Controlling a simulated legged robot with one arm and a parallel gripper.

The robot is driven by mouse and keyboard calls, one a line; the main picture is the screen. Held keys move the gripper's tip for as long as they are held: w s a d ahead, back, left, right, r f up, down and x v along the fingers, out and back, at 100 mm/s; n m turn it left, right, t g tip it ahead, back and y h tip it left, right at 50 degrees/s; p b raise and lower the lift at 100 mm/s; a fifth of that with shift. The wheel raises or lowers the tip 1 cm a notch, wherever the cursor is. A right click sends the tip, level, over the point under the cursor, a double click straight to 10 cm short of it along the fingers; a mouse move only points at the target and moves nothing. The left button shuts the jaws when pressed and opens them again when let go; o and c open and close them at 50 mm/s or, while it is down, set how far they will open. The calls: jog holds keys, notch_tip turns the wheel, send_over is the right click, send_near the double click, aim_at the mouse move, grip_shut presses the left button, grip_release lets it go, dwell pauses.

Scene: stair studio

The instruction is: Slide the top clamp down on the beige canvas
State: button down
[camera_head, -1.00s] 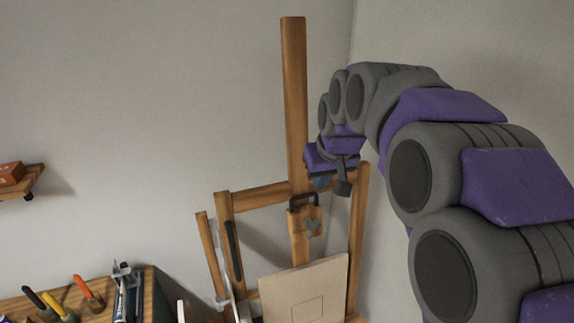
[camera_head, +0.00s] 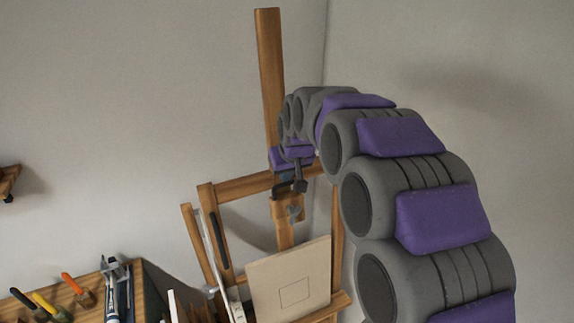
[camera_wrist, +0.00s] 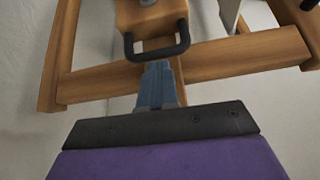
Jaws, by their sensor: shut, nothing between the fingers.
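The beige canvas (camera_head: 292,285) leans on the wooden easel (camera_head: 267,80), with a square outline drawn on it. The top clamp (camera_head: 287,208) is a wooden block on the easel's central post, above the canvas and apart from its top edge. Its dark handle (camera_wrist: 157,50) shows as a black U-shaped bar in the wrist view, and the clamp's wooden block (camera_wrist: 150,18) is behind it. My gripper (camera_wrist: 157,68) is shut and empty, its blue-grey fingertips close to the handle. Whether they touch it I cannot tell. In the head view my gripper partly hides the handle.
The easel's crossbar (camera_wrist: 225,55) runs close behind my gripper. A wooden bench (camera_head: 90,275) with orange- and yellow-handled tools stands at the lower left. Panels (camera_head: 218,255) lean left of the canvas. A small shelf (camera_head: 8,180) is on the left wall.

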aim_at(290, 217)
jog(key=shift+f, duration=0.25)
jog(key=f+b, duration=0.2)
jog(key=f, duration=0.3)
jog(key=s+f+b, duration=0.1)
jog(key=f, duration=0.3)
jog(key=d+f+b, duration=0.1)
jog(key=f+b, duration=0.1)
jog(key=f, duration=0.3)
jog(key=shift+s+f+b, duration=0.3)
jog(key=shift+s+b, duration=0.05)
jog(key=shift+s, duration=0.05)
jog(key=shift+a+r, duration=0.1)
jog(key=shift+r, duration=0.1)
jog(key=shift+s+r, duration=0.1)
jog(key=shift+r, duration=0.15)
jog(key=p+v, duration=0.1)
jog(key=v, duration=0.8)
jog(key=shift+s, duration=0.1)
jog(key=s+d+f+m+g+b, duration=0.1)
jog(key=s+f+b, duration=0.4)
jog(key=s, duration=0.7)
jog(key=s+d+f+m+g+h+b, duration=0.1)
jog(key=s+d+f+g+b, duration=0.2)
jog(key=s+f, duration=0.6)
jog(key=s+d+f+m+g+b, duration=0.1)
jog(key=s+d+f+b, duration=0.5)
jog(key=s, duration=1.1)
jog(key=shift+s+d+f+m+g+h+b, duration=0.15)
jog(key=shift+d+f+m+g+h+b, duration=0.25)
jog(key=shift+g+b, duration=0.55)
